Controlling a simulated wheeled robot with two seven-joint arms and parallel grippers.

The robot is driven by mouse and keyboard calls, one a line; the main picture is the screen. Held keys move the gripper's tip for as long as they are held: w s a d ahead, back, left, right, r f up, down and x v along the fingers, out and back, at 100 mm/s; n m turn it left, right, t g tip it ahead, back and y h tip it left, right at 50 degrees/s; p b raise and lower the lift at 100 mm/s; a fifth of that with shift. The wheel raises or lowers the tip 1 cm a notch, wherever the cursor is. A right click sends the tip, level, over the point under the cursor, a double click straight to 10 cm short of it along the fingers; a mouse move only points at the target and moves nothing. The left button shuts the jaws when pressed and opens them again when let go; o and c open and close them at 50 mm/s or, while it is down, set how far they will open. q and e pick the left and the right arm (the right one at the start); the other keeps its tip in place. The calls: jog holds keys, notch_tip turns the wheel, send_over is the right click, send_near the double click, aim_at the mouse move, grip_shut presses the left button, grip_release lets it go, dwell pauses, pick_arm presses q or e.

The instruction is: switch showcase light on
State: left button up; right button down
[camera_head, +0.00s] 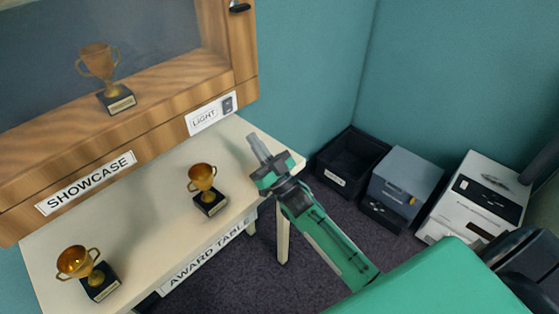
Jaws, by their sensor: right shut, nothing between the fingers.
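The wooden showcase (165,90) fills the upper left, with a trophy (98,64) behind its glass. A white panel labelled LIGHT (203,118) with a small dark switch (227,104) sits on the lower right of its front. My right gripper (257,146) is shut and empty. It appears below and to the right of the switch, over the right end of the award table, with its fingertips pointing up and left. It looks apart from the panel. My left gripper is not in view.
The white award table (140,190) stands below the showcase and bears two gold trophies, one in the middle (203,178) and one at the left (80,264). A black crate (349,159), a grey box (405,180) and a white box (478,200) stand on the floor at right.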

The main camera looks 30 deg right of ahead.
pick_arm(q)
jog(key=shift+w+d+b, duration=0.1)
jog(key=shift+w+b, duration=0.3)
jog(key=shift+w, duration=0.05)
pick_arm(e)
jog(key=s+d, duration=0.3)
jog(key=s, duration=0.5)
jog(key=shift+s, duration=0.2)
